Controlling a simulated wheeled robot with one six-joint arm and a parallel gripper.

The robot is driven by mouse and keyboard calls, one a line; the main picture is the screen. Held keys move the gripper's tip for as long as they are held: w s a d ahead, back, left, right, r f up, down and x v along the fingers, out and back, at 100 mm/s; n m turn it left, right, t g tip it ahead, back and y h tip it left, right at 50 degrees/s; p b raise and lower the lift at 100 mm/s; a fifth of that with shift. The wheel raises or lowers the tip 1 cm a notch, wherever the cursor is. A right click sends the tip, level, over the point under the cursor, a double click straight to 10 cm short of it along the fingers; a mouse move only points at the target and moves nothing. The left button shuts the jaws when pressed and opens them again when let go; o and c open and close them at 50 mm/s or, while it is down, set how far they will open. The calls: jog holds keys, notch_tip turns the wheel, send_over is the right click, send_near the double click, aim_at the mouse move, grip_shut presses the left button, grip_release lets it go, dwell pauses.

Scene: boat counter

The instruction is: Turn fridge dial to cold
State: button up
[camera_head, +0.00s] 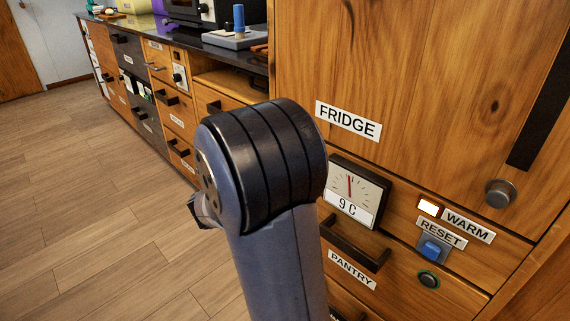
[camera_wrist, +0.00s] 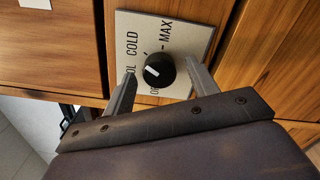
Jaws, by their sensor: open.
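The black dial (camera_wrist: 158,71) sits on a pale plate (camera_wrist: 190,38) in the wrist view. The plate reads COLD and MAX, with a partly covered label at the left and another below. A white mark shows on the dial's face; I cannot tell clearly which label it points at. My gripper (camera_wrist: 160,73) is open, with one finger on each side of the dial. I cannot tell whether either finger touches it. In the head view my arm stands in front, and neither the gripper's fingertips nor this dial can be made out.
The head view shows the FRIDGE label (camera_head: 348,121), a gauge (camera_head: 356,190) reading 9 C, a lit lamp (camera_head: 429,207) beside WARM, and a blue RESET button (camera_head: 431,249). A dark PANTRY handle (camera_head: 355,245) sticks out below. The wooden floor (camera_head: 90,200) at the left is clear.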

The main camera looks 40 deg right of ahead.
jog(key=a+p, duration=0.2)
jog(key=a, duration=0.8)
jog(key=shift+s+a, duration=0.3)
jog(key=shift+s, duration=0.15)
jog(key=shift+d, duration=0.15)
jog(key=d+b, duration=0.2)
jog(key=d, duration=0.8)
jog(key=shift+w+d, duration=0.3)
jog(key=shift+w, duration=0.15)
jog(key=shift+a, duration=0.15)
